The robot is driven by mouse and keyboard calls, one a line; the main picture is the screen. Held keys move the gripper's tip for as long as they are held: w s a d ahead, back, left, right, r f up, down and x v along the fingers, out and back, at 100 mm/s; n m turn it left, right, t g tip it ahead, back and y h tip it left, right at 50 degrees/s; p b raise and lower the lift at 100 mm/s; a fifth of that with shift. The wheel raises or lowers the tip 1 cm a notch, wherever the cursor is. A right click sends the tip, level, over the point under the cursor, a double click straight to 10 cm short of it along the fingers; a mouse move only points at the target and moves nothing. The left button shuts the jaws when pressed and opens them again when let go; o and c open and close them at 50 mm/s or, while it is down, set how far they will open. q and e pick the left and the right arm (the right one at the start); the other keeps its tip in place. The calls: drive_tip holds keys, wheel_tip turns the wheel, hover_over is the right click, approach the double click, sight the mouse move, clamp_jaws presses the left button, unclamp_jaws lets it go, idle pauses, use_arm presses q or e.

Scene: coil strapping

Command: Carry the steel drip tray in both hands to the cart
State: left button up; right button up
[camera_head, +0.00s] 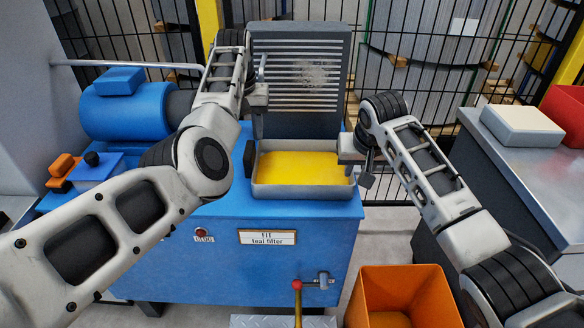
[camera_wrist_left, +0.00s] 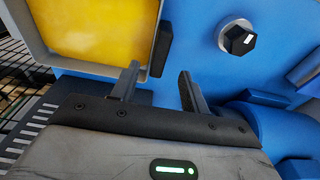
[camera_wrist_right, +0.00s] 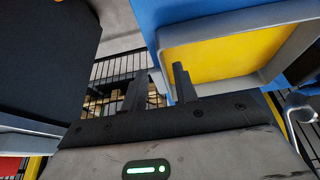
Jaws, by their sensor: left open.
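The steel drip tray (camera_head: 300,192) holds yellow liquid and sits on the blue machine, below a slotted grey panel. Its black left handle (camera_head: 249,158) also shows in the left wrist view (camera_wrist_left: 162,48). My left gripper (camera_head: 258,102) is open and empty above that handle; the handle lies just beyond its fingertips (camera_wrist_left: 158,72). My right gripper (camera_head: 366,168) is at the tray's right side, with its fingers apart and nothing seen between them (camera_wrist_right: 160,72). One finger overlaps the tray rim in the right wrist view; contact cannot be told. The tray's right handle is not clearly seen.
A grey steel-topped unit, possibly the cart (camera_head: 560,165), stands at the right with a cream box (camera_head: 522,125) and a red bin (camera_head: 566,110). An orange bin (camera_head: 440,300) is on the floor. A blue motor (camera_head: 125,110) is left of the tray. Mesh fencing stands behind.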

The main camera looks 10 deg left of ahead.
sight(248, 149)
use_arm(q)
drive_tip(key=f, duration=0.4)
drive_tip(key=w+f, duration=0.1)
drive_tip(key=f, duration=0.2)
drive_tip(key=shift+a, duration=0.1)
use_arm(e)
drive_tip(key=x, duration=0.7)
use_arm(q)
drive_tip(key=c, duration=0.7)
use_arm(e)
clamp_jaws()
use_arm(q)
clamp_jaws()
drive_tip(key=shift+r, duration=0.15)
use_arm(e)
drive_tip(key=shift+d+r, duration=0.1)
